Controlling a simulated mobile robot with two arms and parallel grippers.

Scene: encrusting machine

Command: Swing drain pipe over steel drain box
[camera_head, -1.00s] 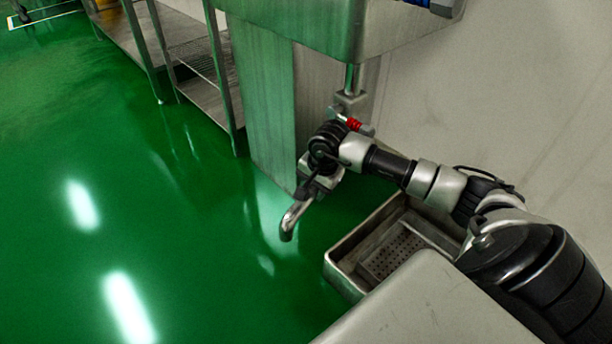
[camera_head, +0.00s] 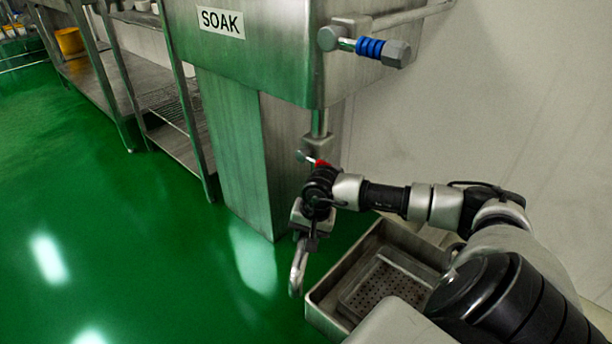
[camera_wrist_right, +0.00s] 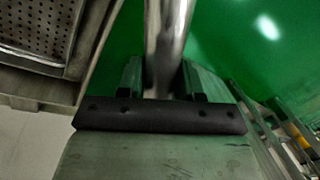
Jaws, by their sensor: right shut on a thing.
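The drain pipe (camera_head: 297,272) is a shiny bent steel tube below the soak sink. Its free end hangs just left of the steel drain box (camera_head: 322,314), over the green floor in the picture. My right gripper (camera_head: 305,236) is shut on the pipe; the wrist and forearm hide its upper part. In the right wrist view the pipe (camera_wrist_right: 168,35) runs between the two fingers of the gripper (camera_wrist_right: 163,80). The drain box (camera_wrist_right: 40,87), with its perforated tray, shows there at upper left, apart from the pipe. My left gripper is not in view.
The steel sink (camera_head: 255,60) labelled SOAK stands above, on a wide steel leg (camera_head: 232,150). A valve with a blue grip (camera_head: 370,48) is on its side. A steel rack (camera_head: 165,110) stands at left. The green floor (camera_head: 110,250) in front is clear.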

